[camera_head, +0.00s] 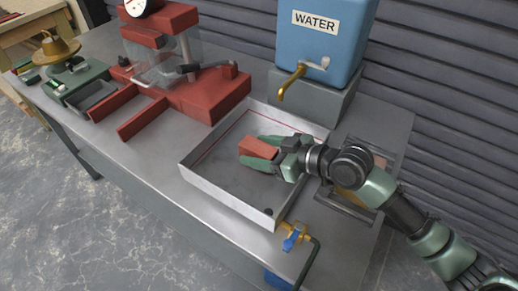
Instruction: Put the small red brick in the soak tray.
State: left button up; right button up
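The small red brick (259,148) is between the green fingers of my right gripper (254,151), which is shut on it. The brick is over the inside of the soak tray (222,193), a shallow square metal tray with a thin red line along its inner walls. I cannot tell whether the brick touches the tray floor. The gripper reaches in from the right, across the tray's right wall. My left gripper is not in view.
A blue water tank (322,45) with a brass tap (291,84) stands behind the tray. A red press (205,92) stands at the back left. A brass valve with a blue handle (293,239) is at the tray's front corner. The bench (157,163) left of the tray is clear.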

jog(key=shift+r, duration=0.1)
jog(key=b+v, duration=0.1)
jog(key=v, duration=1)
jog(key=shift+s+d+r+b, duration=0.2)
jog(key=shift+s+d+b, duration=0.1)
jog(key=shift+d, duration=0.1)
jog(key=shift+w, duration=0.1)
dwell(0.7)
